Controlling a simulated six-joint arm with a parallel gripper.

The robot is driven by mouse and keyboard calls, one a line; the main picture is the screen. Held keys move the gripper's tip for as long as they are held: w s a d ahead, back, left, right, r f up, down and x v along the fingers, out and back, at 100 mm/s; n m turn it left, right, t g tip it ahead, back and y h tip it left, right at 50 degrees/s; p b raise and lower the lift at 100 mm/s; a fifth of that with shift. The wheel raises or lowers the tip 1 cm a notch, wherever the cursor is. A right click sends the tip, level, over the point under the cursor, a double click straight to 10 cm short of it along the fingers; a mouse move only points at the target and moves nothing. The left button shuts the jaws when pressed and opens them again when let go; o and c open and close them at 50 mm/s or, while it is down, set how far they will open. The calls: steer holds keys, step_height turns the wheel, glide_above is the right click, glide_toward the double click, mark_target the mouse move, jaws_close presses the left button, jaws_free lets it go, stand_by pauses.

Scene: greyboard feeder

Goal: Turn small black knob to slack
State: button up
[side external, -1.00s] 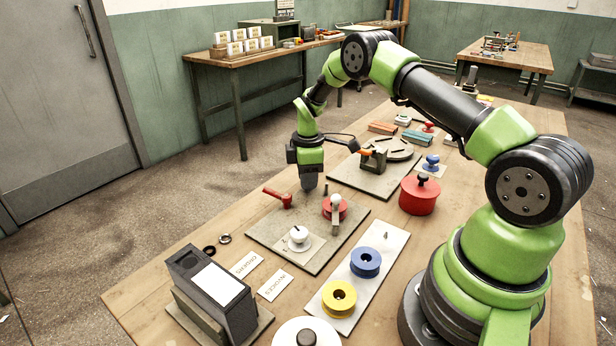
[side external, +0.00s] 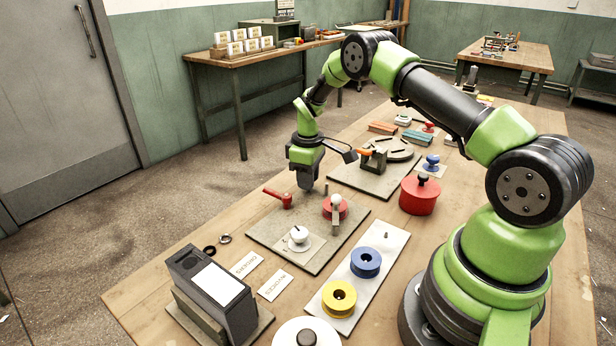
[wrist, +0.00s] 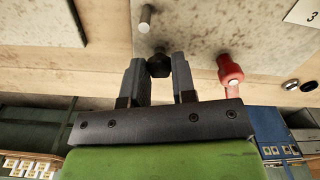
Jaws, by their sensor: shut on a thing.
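The small black knob (wrist: 158,66) shows in the wrist view between my fingertips. My gripper (wrist: 159,70) is shut on it, one dark finger on each side. In the side external view my gripper (side external: 306,186) points down at the far edge of the grey board (side external: 262,229). The knob is hidden behind the fingers there. I cannot read any slack mark in these frames.
A red lever (side external: 278,197) stands close to my gripper, also in the wrist view (wrist: 230,72). A red disc with a grey handle (side external: 335,208) and a white dial (side external: 299,235) share the board. The vise-like block (side external: 374,160) stands behind, to the right.

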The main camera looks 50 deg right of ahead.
steer(key=m, duration=1.3)
steer(key=shift+m, duration=0.4)
steer(key=m, duration=1.3)
steer(key=shift+m, duration=0.4)
steer(key=shift+a, duration=0.1)
steer(key=o, duration=0.9)
steer(key=shift+o, duration=0.2)
